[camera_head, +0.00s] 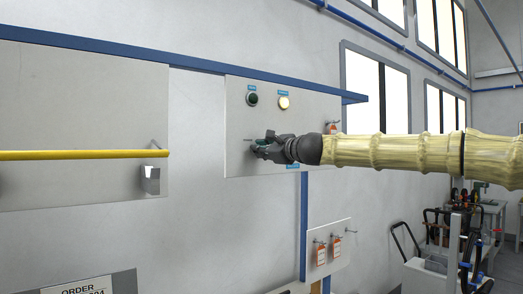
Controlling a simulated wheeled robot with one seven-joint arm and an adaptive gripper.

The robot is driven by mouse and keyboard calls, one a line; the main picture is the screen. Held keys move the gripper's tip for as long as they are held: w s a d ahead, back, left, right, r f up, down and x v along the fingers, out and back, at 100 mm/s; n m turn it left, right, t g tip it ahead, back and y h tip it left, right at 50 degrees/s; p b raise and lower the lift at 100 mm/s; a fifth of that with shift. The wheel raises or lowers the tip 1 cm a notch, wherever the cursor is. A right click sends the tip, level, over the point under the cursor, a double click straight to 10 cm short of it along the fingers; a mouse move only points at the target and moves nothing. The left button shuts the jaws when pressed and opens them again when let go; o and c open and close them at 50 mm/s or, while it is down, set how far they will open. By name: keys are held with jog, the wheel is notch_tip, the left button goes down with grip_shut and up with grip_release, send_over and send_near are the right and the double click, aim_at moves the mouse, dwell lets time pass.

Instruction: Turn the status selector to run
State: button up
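A light grey control panel (312,108) hangs on the wall. Near its top are a dark green round knob or button (252,99) and a pale lit round lamp (284,102), each under a small blue label. My gripper (258,147) reaches in from the right and lies over the panel's lower middle, pointing left. A blue label (292,168) shows just below my gripper. I cannot make out the status selector; it may be behind my gripper. Whether the fingers touch anything is too small to tell.
A yellow rail (85,155) runs along a grey board on the left. Red-and-white tags (321,254) hang on a lower panel. A cart with tools (450,262) stands at the lower right.

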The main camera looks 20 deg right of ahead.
jog(key=shift+m, duration=0.4)
grip_shut()
jog(key=shift+d+m+b, duration=0.15)
jog(key=shift+m+b, duration=1.55)
jog(key=shift+m, duration=2.05)
jog(key=shift+d+m+b, duration=0.1)
jog(key=shift+m+b, duration=1.55)
jog(key=shift+m, duration=2.1)
jog(key=shift+r, duration=0.1)
jog(key=o, duration=0.7)
grip_release()
jog(key=shift+w, duration=0.1)
jog(key=shift+c, duration=0.2)
